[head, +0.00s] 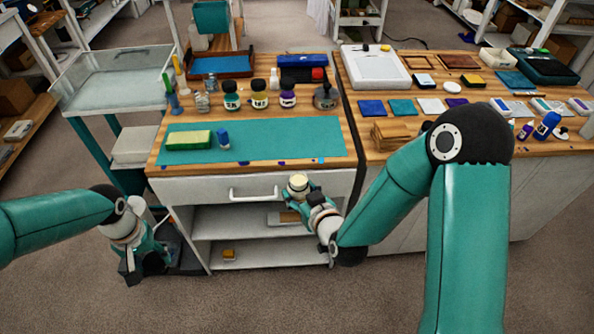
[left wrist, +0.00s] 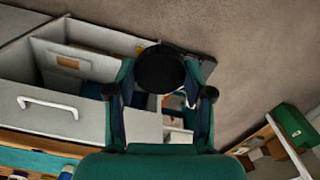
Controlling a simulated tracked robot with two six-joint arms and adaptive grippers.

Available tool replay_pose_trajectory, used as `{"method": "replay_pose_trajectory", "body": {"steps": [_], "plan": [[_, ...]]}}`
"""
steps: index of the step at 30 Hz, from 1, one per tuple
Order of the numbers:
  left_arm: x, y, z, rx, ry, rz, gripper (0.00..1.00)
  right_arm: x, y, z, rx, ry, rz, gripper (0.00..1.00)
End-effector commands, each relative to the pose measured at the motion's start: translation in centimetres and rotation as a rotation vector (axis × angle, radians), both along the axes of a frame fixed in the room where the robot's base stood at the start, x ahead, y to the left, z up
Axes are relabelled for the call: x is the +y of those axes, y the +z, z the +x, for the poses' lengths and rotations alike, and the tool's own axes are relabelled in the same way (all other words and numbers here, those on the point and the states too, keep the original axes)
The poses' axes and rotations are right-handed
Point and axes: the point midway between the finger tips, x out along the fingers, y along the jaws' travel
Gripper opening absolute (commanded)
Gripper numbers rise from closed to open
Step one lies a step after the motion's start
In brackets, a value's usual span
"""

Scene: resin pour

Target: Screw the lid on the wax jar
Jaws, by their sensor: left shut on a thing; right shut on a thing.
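My right gripper (head: 300,190) is shut on a small jar (head: 298,181) with a cream-coloured top, which I take to be the wax jar. It holds the jar roughly upright in front of the drawer, below the tabletop. My left gripper (head: 150,255) is low at the left, beside the cabinet and well apart from the jar. In the left wrist view, the left gripper (left wrist: 160,85) is shut on a round black lid (left wrist: 160,67). In the head view the lid cannot be made out clearly.
The drawer handle (head: 254,194) juts out near my right gripper. A cart (head: 95,105) stands left.

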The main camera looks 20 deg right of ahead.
Motion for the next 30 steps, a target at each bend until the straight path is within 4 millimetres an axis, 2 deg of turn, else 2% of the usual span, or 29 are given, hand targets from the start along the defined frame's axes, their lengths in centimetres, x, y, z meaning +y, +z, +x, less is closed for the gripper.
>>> {"method": "replay_pose_trajectory", "body": {"steps": [12, 16, 21, 30], "plan": [[0.1, 0.0, 0.0, 0.000, 0.001, 0.000, 0.38, 9.6, -2.3, -3.2, 0.001, 0.434, 0.001, 0.00], [0.1, 0.0, 0.0, 0.000, 0.001, 0.000, 0.38, 11.8, -2.8, -4.0, 0.000, 0.537, 0.001, 0.00], [0.1, 0.0, 0.0, 0.000, 0.001, 0.000, 0.38, 13.3, -3.1, -4.5, 0.000, 0.606, 0.001, 0.00], [0.1, 0.0, 0.0, 0.000, 0.001, 0.000, 0.38, 13.6, -3.2, -4.6, 0.000, 0.618, 0.001, 0.00]]}}
